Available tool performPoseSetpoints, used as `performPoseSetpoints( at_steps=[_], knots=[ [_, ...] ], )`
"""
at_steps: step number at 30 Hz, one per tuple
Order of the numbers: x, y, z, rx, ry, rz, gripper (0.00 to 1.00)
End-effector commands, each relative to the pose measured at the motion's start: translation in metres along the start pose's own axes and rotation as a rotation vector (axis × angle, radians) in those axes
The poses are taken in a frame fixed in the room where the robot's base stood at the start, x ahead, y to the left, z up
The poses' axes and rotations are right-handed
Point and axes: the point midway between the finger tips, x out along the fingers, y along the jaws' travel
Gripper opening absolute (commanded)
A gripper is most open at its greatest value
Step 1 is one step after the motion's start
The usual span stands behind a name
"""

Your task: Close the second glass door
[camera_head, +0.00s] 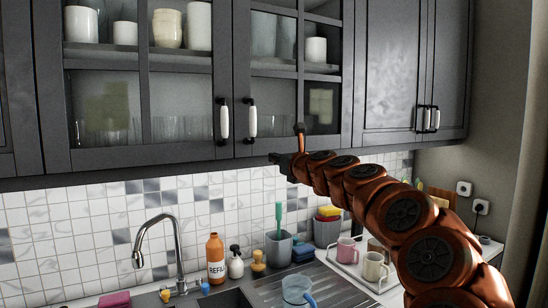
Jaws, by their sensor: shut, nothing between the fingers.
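The upper cabinet has two glass doors side by side. The left glass door (148,145) has a white handle (224,121) at its right edge. The second glass door (276,138), to its right, has a white handle (252,119) at its left edge. Both look nearly flush with the cabinet front; I cannot tell whether a small gap remains. My gripper (299,130) is shut and empty, in front of the lower part of the second glass door, right of its handle. Contact with the door cannot be made out.
Solid grey doors (390,75) are to the right. Below are a faucet (160,240), an orange bottle (215,258), a grey cup (279,249), a glass pitcher (297,290) and mugs (375,266). The space between cabinet and counter is mostly free left of my arm.

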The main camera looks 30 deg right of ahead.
Motion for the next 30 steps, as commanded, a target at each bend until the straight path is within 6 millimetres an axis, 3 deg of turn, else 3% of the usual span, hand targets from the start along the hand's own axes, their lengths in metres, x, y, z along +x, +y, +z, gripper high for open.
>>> performPoseSetpoints(
  at_steps=[9, 15, 27, 30],
  knots=[
    [-0.052, -0.008, -0.002, 0.000, -0.002, -0.013, 0.00],
    [-0.075, -0.005, -0.003, 0.001, 0.002, -0.010, 0.00],
    [-0.088, -0.003, -0.002, -0.001, 0.001, -0.007, 0.00],
    [-0.087, 0.007, -0.004, -0.035, 0.012, 0.014, 0.00]
  ],
)
